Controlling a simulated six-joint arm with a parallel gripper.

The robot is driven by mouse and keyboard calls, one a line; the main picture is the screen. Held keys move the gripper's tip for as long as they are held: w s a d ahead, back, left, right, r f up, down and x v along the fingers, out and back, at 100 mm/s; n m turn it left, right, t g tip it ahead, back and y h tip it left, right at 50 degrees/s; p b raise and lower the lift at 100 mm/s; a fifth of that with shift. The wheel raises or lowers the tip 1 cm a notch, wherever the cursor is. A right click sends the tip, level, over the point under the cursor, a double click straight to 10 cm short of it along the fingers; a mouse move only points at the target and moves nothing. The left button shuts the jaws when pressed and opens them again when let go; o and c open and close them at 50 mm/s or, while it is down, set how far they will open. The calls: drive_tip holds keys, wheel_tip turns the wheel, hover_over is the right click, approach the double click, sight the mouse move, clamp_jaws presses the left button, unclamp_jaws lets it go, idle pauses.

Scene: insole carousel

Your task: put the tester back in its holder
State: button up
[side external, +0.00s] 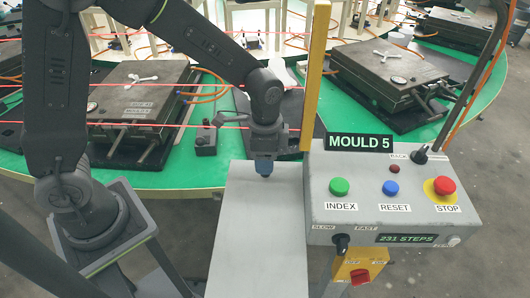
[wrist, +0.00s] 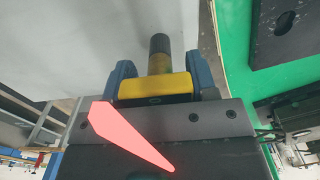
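The tester (wrist: 155,87) has a yellow body and a dark round end in the wrist view. It sits between the blue fingertips of my gripper (wrist: 160,82), which look shut on it. In the side view my gripper (side external: 264,167) points straight down over the far end of a pale grey shelf (side external: 258,240). Only a small dark tip shows below its fingers there. The yellow body is hidden in that view. Whether the tip touches the shelf I cannot tell. I cannot make out a holder for certain in either view.
A grey control box (side external: 375,235) marked MOULD 5 stands right of my gripper, with a yellow post (side external: 315,75) beside it. The green carousel (side external: 180,178) carries moulds (side external: 137,100) and a small dark knobbed block (side external: 206,142). The shelf's near part is clear.

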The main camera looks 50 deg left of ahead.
drive_tip(key=o, duration=0.5)
wheel_tip(320, 180, up, 14)
drive_tip(key=shift+f, duration=0.1)
idle(0.4)
drive_tip(key=shift+s, duration=0.1)
drive_tip(key=s+a+n+t, duration=0.2)
drive_tip(key=s+n, duration=0.1)
drive_tip(key=s, duration=0.2)
drive_tip(key=s+a+r+n+t, duration=0.1)
drive_tip(key=s+a+n, duration=0.2)
drive_tip(key=s, duration=0.2)
drive_tip(key=s+a+r+n+t, duration=0.1)
drive_tip(key=s+a+n+t, duration=0.1)
drive_tip(key=s, duration=0.3)
drive_tip(key=shift+a+r+n+t, duration=0.2)
drive_tip(key=shift+n+t, duration=0.1)
drive_tip(key=shift+n, duration=0.2)
